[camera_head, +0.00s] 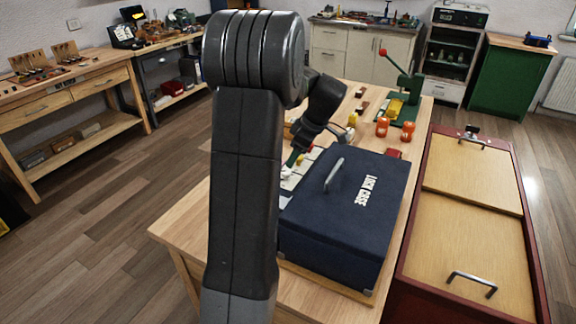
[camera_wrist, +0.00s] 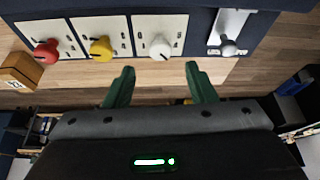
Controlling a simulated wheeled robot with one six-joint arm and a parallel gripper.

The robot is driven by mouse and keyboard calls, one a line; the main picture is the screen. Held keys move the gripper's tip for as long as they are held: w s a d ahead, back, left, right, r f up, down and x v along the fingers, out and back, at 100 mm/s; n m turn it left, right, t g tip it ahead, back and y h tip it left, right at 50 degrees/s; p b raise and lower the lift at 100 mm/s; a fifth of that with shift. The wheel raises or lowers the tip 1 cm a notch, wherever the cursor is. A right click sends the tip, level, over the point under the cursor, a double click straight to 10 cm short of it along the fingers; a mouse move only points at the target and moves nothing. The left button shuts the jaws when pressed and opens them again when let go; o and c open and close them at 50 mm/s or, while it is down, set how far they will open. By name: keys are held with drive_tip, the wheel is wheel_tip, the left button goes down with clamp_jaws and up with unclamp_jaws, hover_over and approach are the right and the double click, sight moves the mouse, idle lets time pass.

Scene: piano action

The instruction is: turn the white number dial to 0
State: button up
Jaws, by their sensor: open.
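The white dial (camera_wrist: 160,48) is a round knob on a pale number plate (camera_wrist: 147,25) on the lock case's dark panel. The numbers around it are too small to read, and I cannot tell where it points. In the wrist view my gripper (camera_wrist: 160,69) is open, with green fingers spread to either side just short of the white dial. Nothing is between the fingers. In the head view the blue lock case (camera_head: 340,205) sits on the wooden table, and my gripper (camera_head: 292,161) is at its left, panel side, partly hidden by my arm.
A red dial (camera_wrist: 47,51) and a yellow dial (camera_wrist: 101,48) stand beside the white one. A metal latch with a knob (camera_wrist: 228,47) is on the other side. Orange jars (camera_head: 408,130) and a green press (camera_head: 405,82) stand behind the case.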

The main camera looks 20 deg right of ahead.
sight(289, 171)
drive_tip(key=x, duration=0.6)
drive_tip(key=shift+f+p, duration=0.15)
drive_tip(key=shift+p, duration=0.25)
drive_tip(key=c, duration=0.9)
